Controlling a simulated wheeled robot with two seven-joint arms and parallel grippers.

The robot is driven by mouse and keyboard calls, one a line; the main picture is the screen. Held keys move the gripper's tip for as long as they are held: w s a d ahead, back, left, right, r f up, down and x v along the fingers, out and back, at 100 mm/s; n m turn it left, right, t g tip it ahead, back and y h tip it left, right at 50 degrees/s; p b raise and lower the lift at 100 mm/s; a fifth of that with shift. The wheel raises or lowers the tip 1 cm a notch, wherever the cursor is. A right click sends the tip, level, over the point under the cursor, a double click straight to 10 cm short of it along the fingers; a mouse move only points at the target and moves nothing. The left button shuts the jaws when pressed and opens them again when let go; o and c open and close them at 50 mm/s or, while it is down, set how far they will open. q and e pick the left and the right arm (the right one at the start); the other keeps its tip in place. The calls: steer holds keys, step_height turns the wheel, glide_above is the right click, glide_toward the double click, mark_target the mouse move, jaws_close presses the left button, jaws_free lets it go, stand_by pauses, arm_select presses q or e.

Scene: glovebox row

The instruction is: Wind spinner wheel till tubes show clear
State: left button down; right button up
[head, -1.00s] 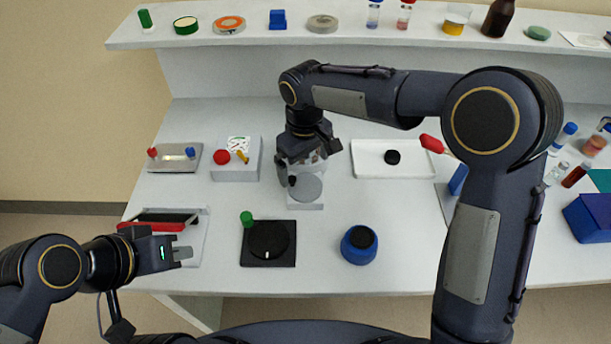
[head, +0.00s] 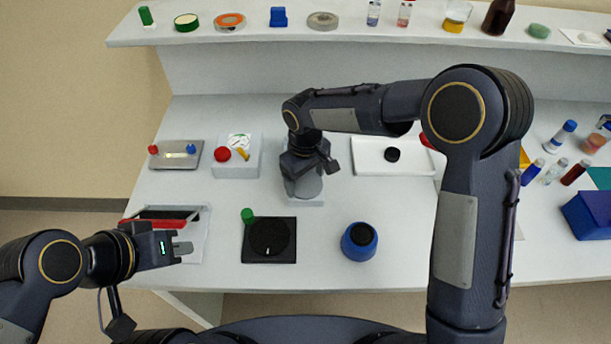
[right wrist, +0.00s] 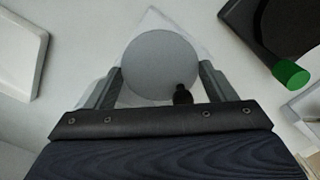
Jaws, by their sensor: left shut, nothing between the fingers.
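A grey round disc (head: 308,187) with a small black peg (right wrist: 183,95) sits on a white base (head: 312,203) at the middle of the bench. In the right wrist view the disc (right wrist: 160,64) lies between the spread fingers of my right gripper (right wrist: 160,85), which is open; the peg is near the right finger. I cannot tell whether the fingers touch the disc. A black square base with a dark round dial (head: 269,238) and a green knob (head: 247,215) stands in front. My left gripper (head: 188,248) is shut and empty at the front left.
A blue round pot (head: 359,242), a white tray (head: 366,168) and a gauge box (head: 236,170) surround the disc. A red-edged case (head: 160,224) is near my left gripper.

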steer(key=shift+c, duration=1.3)
steer(key=shift+m, duration=0.3)
steer(key=shift+m+b, duration=0.55)
steer(key=shift+m, duration=0.35)
steer(key=m+b, duration=0.1)
steer(key=m, duration=0.8)
steer(key=shift+m, duration=0.4)
steer(key=m, duration=0.4)
steer(key=shift+m, duration=0.4)
